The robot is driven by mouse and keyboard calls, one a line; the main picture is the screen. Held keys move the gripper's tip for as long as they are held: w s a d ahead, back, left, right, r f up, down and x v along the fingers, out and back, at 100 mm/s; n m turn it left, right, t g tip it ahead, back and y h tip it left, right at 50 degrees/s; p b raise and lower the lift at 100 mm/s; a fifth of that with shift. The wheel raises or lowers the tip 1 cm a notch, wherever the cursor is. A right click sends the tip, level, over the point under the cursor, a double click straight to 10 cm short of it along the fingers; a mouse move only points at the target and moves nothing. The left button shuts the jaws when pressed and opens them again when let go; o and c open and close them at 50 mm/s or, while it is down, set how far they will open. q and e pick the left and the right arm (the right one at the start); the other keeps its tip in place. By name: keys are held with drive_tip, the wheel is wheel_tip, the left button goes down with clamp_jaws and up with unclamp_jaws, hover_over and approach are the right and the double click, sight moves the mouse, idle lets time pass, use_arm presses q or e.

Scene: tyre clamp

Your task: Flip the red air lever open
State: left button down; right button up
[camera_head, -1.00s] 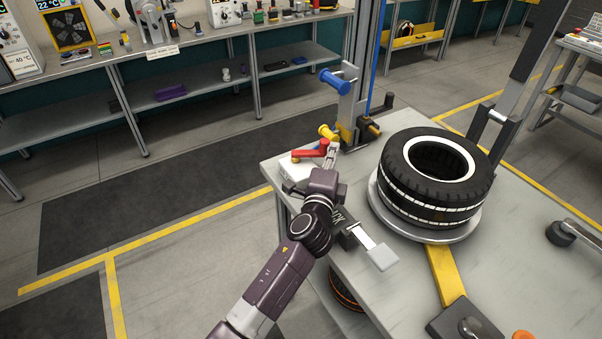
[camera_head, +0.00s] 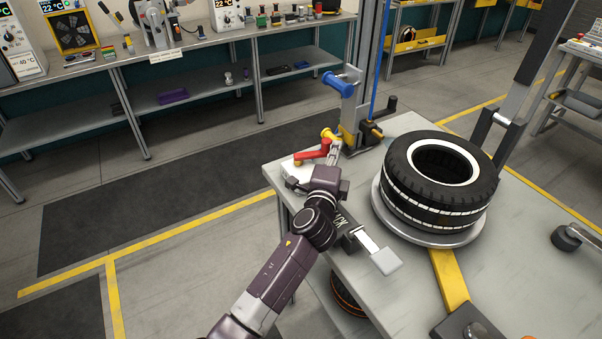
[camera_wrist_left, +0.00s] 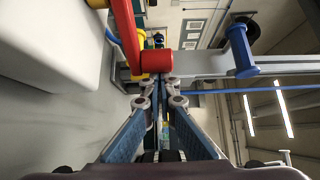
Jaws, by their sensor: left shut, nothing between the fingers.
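The red air lever (camera_head: 312,154) lies roughly level over the white box at the back left corner of the table, at the foot of the post. It shows large in the left wrist view (camera_wrist_left: 128,36), with its red round end (camera_wrist_left: 156,61) just ahead of my fingertips. My left gripper (camera_head: 334,155) is shut and empty, close beside the lever's right end. In the left wrist view its fingers (camera_wrist_left: 166,84) meet just below that red end; I cannot tell whether they touch it. My right gripper is not in view.
A tyre (camera_head: 440,180) lies on the round turntable (camera_head: 420,233) to the right. The post (camera_head: 352,115) with a blue roller (camera_head: 337,84) and a yellow knob (camera_head: 331,135) rises behind my gripper. A white box (camera_head: 293,172) sits under the lever.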

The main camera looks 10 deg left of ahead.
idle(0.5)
use_arm(q)
drive_tip(key=shift+s, duration=0.1)
drive_tip(key=s, duration=1.2)
drive_tip(key=shift+w, duration=0.1)
